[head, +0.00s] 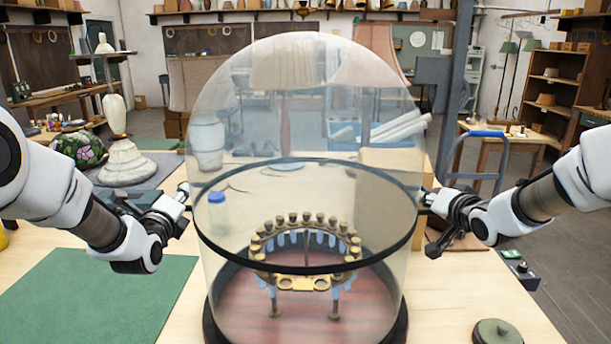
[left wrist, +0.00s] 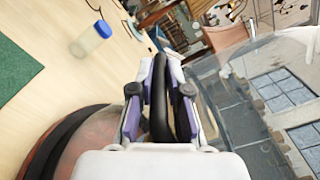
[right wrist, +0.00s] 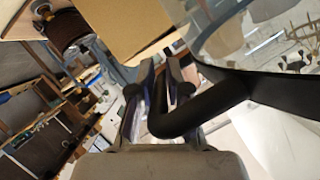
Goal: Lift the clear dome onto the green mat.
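The clear dome (head: 300,110) stands upright at the centre of the head view, over a round reddish wooden base with a dark rim (head: 402,325). A black band (head: 310,268) runs around the dome, with a black handle at each side. My left gripper (head: 182,195) is at the left side; in its wrist view the fingers close around a black handle (left wrist: 160,100). My right gripper (head: 430,200) is at the right side, its fingers around the other handle (right wrist: 205,108). The green mat (head: 95,295) lies empty at the left. I cannot tell whether the dome's lower edge touches the base.
Under the dome stands a brass arc frame (head: 305,245) with several small fittings. A blue-capped bottle (head: 217,212) shows behind the dome's left wall, between mat and base in the left wrist view. A round dark-green object (head: 497,332) sits at front right. A pale lamp stand (head: 125,160) stands behind left.

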